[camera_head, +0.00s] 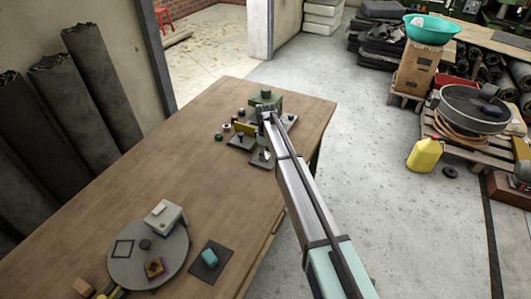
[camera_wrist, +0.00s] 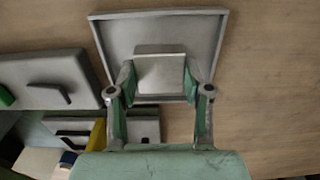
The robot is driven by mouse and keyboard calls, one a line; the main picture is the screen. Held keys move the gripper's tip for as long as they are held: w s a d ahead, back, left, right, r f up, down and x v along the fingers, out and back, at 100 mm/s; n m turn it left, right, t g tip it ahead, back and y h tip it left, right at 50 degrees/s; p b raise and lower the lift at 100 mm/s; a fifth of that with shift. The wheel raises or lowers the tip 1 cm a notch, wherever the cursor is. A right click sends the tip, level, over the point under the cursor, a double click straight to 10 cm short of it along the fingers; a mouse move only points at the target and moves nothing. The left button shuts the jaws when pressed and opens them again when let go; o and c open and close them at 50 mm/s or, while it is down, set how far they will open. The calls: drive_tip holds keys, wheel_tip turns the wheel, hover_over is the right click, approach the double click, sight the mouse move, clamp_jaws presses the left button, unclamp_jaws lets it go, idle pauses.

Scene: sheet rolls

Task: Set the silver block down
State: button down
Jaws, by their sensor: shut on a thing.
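The silver block (camera_wrist: 160,74) is a plain, light-grey piece between the green-padded fingers of my gripper (camera_wrist: 159,80) in the wrist view. The fingers are shut on its left and right sides. Behind it lies a square grey tray (camera_wrist: 115,35) with a raised rim. The block overlaps the lower part of the tray in this view; I cannot tell whether it touches the floor of the tray. In the head view my gripper (camera_head: 264,150) points down at the far part of the wooden table, and the block is too small to make out clearly.
Left of the tray are a grey plate with a dark bar (camera_wrist: 48,92) and a yellow piece (camera_wrist: 97,134). A round grey disc (camera_head: 125,265) with a pale box (camera_head: 165,218) lies at the near end. The table's middle (camera_head: 150,160) is clear.

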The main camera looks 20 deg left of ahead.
drive_tip(key=shift+f, duration=0.1)
drive_tip(key=shift+c, duration=2.4)
unclamp_jaws()
wheel_tip(320, 180, up, 12)
drive_tip(key=b, duration=0.3)
